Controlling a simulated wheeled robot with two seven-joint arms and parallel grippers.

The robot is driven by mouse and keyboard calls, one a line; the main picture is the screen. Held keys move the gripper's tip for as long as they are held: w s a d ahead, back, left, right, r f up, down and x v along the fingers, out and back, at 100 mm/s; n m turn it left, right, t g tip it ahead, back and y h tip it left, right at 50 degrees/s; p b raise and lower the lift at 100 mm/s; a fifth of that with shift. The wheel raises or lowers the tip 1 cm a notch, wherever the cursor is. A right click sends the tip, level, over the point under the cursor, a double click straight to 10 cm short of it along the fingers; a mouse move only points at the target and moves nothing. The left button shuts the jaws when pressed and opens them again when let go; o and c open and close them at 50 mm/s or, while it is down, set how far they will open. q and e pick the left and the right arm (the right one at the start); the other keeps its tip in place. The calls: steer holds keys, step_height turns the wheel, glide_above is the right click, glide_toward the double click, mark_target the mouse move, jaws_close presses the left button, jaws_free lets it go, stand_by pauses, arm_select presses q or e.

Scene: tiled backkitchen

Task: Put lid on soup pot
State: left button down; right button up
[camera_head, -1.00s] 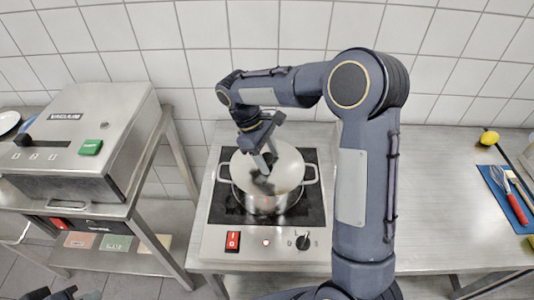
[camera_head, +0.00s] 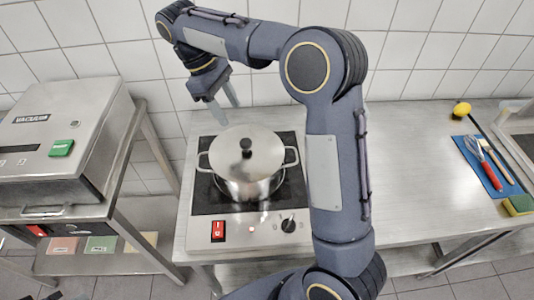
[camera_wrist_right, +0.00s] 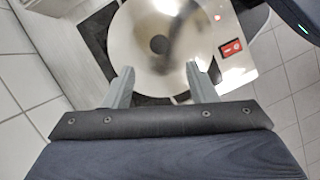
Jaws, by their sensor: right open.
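The round steel lid (camera_head: 265,153) with a black knob (camera_head: 246,148) lies on top of the soup pot (camera_head: 250,190) and looks level, covering its opening. The two-handled steel pot stands on the black hob plate. My right gripper (camera_head: 229,106) is open and empty, above and behind the pot, apart from the lid. In the right wrist view the lid (camera_wrist_right: 180,60) and its knob (camera_wrist_right: 159,44) show beyond the parted fingertips (camera_wrist_right: 160,78). Only a small dark piece at the lower left edge of the head view may be my left gripper; its jaws cannot be made out.
The cooker (camera_head: 265,222) has a red switch (camera_head: 218,231) and a black dial. A vacuum machine (camera_head: 60,150) stands to the left. To the right are a blue mat (camera_head: 482,172) with utensils, a lemon (camera_head: 461,109) and a sponge (camera_head: 518,205). The steel counter between is clear.

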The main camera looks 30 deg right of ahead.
steer(key=s+d+r+m+t+y, duration=0.1)
steer(key=s+d+m+t+y, duration=0.1)
steer(key=s, duration=0.4)
steer(key=s+d+r+m+t+y, duration=0.1)
steer(key=s+d+m+t+y, duration=0.15)
steer(key=s, duration=0.45)
steer(key=s+a+f+m+t+y, duration=0.2)
steer(key=s+a+f+m+t, duration=0.1)
steer(key=s, duration=0.9)
step_height(320, 180, down, 4)
steer(key=shift+s+r+m+t, duration=0.3)
steer(key=shift+m+t, duration=0.45)
steer(key=shift+m, duration=0.5)
steer(key=shift+a, duration=0.1)
